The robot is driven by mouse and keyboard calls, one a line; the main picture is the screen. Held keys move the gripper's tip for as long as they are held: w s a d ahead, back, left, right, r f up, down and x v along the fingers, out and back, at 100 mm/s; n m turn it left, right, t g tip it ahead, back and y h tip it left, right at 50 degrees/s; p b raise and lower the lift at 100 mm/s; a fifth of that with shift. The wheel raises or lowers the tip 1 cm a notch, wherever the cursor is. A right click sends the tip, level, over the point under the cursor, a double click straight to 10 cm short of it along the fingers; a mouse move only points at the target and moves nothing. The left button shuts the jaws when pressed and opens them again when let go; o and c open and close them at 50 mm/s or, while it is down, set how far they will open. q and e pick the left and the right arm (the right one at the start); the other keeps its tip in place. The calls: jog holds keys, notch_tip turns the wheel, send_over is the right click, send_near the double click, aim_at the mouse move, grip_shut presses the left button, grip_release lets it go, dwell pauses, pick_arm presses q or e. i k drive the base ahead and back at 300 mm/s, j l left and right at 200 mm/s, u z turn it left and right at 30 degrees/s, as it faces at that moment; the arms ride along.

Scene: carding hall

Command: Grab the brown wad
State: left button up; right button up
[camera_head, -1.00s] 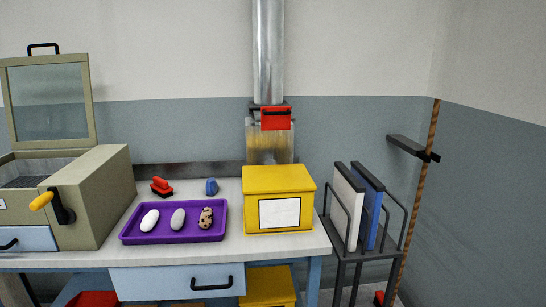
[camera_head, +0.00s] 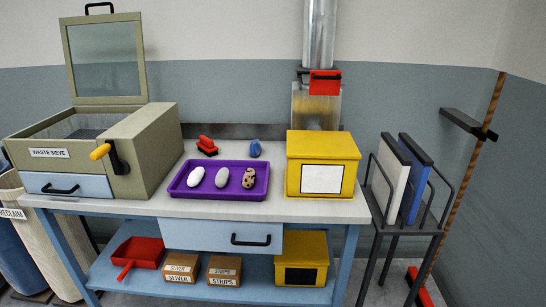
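A purple tray (camera_head: 218,194) sits on the bench top left of the yellow box. In it lie a white wad (camera_head: 196,177), a pale grey wad (camera_head: 222,177) and a brown-spotted tan wad (camera_head: 249,178) in a row. The spotted wad is at the right end and is the only one with brown on it. Neither of my grippers is in view.
On the bench (camera_head: 270,209) stand a beige waste sieve (camera_head: 150,150), a red item (camera_head: 207,146), a blue lump (camera_head: 255,149) and a yellow box (camera_head: 322,152). A rack (camera_head: 378,215) with panels stands to the right. A red dustpan (camera_head: 140,252) lies below.

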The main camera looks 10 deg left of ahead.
aim_at(248, 179)
jog(key=i+u, duration=0.2)
jog(key=i, duration=0.65)
